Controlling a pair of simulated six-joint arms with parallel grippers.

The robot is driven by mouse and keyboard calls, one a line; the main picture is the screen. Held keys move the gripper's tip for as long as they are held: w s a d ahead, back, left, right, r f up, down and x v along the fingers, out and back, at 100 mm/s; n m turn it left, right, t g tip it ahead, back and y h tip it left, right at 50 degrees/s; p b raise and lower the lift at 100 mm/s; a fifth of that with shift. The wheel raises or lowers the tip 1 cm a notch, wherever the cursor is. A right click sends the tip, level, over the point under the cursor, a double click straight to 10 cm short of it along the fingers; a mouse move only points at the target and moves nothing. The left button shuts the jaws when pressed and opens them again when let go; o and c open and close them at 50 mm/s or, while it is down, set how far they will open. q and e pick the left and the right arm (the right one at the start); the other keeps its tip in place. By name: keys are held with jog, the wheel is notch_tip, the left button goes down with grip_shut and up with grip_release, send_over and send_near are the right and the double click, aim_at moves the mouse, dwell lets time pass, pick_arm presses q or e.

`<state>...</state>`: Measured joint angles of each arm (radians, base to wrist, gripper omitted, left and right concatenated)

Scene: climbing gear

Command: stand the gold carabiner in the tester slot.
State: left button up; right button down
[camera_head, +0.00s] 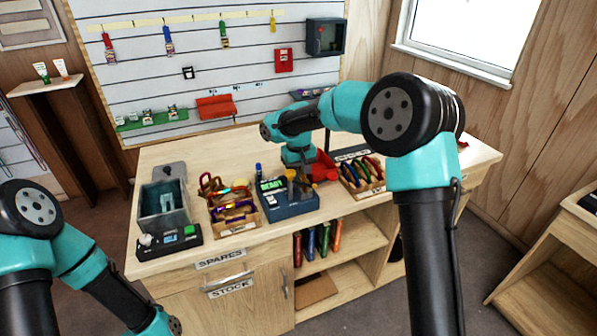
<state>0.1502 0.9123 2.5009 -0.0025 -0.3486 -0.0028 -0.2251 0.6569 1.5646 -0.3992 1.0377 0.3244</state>
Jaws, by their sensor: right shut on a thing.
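The tester (290,210) is a dark blue box with a green READY screen, near the middle of the bench. My right gripper (297,176) points down just above the tester's back part. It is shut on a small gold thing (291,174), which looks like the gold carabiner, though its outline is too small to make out. The tester slot is not clear from here, and I cannot tell whether the gold thing touches the tester. My left arm is low at the left edge, and its gripper is out of the picture.
Left of the tester is a wooden spares tray (236,228) of coloured carabiners; beyond it stands a grey bin (163,222) with a small black device (170,242) in front. Right are a red bin (322,171) and a wooden rack (365,191) of coloured carabiners. The bench's right end is mostly clear.

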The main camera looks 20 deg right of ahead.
jog(key=shift+f, duration=0.55)
dwell(0.4)
jog(key=c, duration=1.1)
grip_release()
jog(key=shift+r, duration=0.1)
notch_tip(320, 180, up, 17)
jog(key=shift+r, duration=0.1)
